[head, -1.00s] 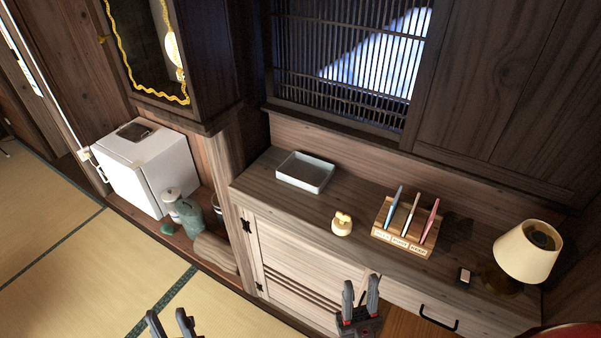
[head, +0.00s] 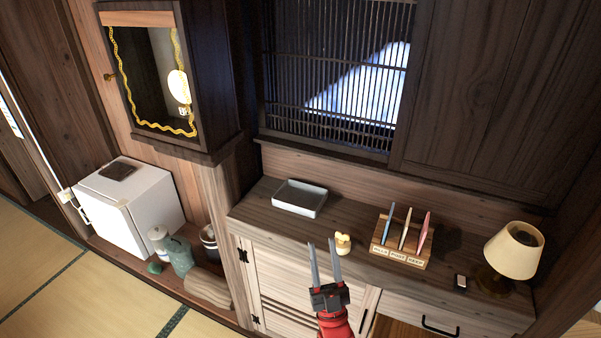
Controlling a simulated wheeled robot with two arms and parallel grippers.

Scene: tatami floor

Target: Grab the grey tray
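The grey tray (head: 300,198) is a shallow, rectangular tray with a pale rim. It lies empty on the left part of the wooden cabinet top (head: 262,217), near the back. My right gripper (head: 324,248) is in front of the cabinet, below and slightly right of the tray in the head view. Its two grey fingers point up and stand apart, with nothing between them. It is apart from the tray. My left gripper is out of the picture.
A small cream figure (head: 343,243) stands right of the tray. Further right are a wooden holder (head: 402,252) with several coloured slats, a small dark box (head: 461,282) and a lamp (head: 514,250). A white fridge (head: 130,205) and jars stand at left. Cabinet top between tray and figure is clear.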

